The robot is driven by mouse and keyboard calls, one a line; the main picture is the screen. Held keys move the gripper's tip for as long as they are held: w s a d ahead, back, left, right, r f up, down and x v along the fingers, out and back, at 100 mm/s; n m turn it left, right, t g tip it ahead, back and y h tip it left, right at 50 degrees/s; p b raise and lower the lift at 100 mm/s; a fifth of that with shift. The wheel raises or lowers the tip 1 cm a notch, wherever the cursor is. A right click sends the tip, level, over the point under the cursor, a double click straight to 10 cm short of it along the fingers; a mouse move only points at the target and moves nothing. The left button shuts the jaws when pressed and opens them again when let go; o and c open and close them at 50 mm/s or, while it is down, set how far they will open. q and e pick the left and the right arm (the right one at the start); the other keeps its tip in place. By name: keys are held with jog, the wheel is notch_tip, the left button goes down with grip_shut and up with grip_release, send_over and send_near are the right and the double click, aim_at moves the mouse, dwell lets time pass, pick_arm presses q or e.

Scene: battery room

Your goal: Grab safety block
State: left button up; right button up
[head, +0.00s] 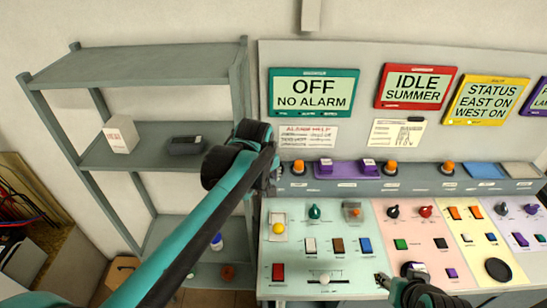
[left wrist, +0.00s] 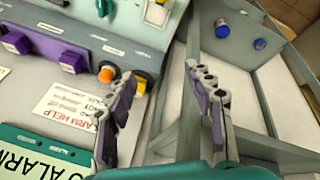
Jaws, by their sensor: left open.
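No thing in view is labelled as a safety block, so I cannot tell which one it is. On the grey shelf's middle board stand a white box (head: 120,134) with red print and a dark block-like object (head: 186,145). My left gripper (head: 272,168) is at the panel's left edge, right of both, partly hidden by its own wrist. In the left wrist view the left gripper (left wrist: 163,76) is open, with nothing between its fingers. My right gripper (head: 384,281) is low in front of the console; its fingers are too small to read.
The grey shelf (head: 140,60) stands left of the control console (head: 300,215), which carries several buttons, knobs and switches. A sign reads OFF NO ALARM (head: 313,92). A cardboard box (head: 121,271) sits at lower left.

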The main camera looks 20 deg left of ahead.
pick_arm(q)
jog(key=w+f+n+g+p, duration=0.1)
jog(key=w+n+p, duration=0.1)
jog(key=w+n, duration=0.2)
jog(key=w+a+f+n+g+p, duration=0.1)
jog(key=w+n+p, duration=0.2)
jog(key=w, duration=0.6)
jog(key=w+a+f+n+g+p, duration=0.1)
jog(key=w+f+n+p, duration=0.1)
jog(key=w+n, duration=0.3)
jog(key=shift+w+y+p, duration=0.4)
jog(key=shift+w+p, duration=0.05)
jog(key=shift+w, duration=0.5)
jog(key=shift+w+f+n+g, duration=0.2)
jog(key=shift+f+n+g, duration=0.1)
jog(key=shift+f+n, duration=0.25)
jog(key=f, duration=0.2)
jog(key=a+f, duration=0.1)
jog(key=f, duration=0.1)
jog(key=w+f, duration=0.1)
jog(key=f, duration=0.2)
jog(key=shift+a+f, duration=0.1)
jog(key=shift+a, duration=0.25)
jog(key=shift+s, duration=0.15)
jog(key=c, duration=1.1)
